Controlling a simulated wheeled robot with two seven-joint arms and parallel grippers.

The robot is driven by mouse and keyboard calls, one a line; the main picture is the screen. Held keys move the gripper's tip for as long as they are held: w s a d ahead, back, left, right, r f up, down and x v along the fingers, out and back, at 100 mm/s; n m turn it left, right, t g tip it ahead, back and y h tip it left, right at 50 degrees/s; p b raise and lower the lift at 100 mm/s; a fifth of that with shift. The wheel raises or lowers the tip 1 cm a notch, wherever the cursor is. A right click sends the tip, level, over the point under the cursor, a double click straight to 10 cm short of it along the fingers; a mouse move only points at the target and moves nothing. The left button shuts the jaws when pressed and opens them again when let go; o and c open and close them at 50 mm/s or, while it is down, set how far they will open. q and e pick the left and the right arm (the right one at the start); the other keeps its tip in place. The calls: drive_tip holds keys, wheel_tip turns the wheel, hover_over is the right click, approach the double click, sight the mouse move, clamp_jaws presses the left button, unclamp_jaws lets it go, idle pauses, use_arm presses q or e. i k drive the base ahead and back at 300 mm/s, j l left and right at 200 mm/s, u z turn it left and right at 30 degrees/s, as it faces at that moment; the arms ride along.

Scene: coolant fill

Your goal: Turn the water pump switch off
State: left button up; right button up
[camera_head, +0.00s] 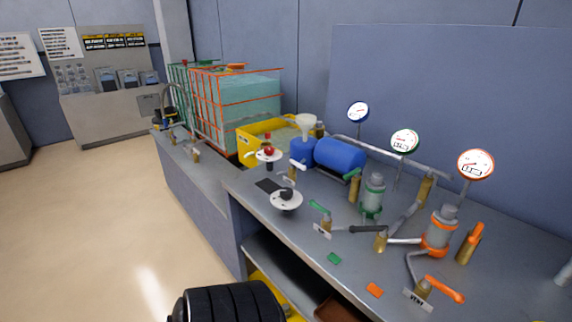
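A round white plate with a black knob (286,196) stands on the grey metal bench (345,290), near its front edge. Behind it is a smaller white disc with a red knob (269,152). I cannot tell from the picture which of the two is the water pump switch, nor read the set position of either. A blue cylindrical pump body (340,154) lies on the bench behind them. Neither of my grippers is in view, and nothing touches the knobs.
Three gauges (404,142) stand along the back of the bench, with grey filters, brass valves and an orange lever (445,290) at the right. A yellow bin (250,144) and a caged tank (250,97) stand at the left. Open floor (100,220) lies at left.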

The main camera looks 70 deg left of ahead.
sight(285, 193)
drive_tip(key=k+l+u, duration=0.1)
drive_tip(key=u, duration=2.05)
drive_tip(key=k+l, duration=0.05)
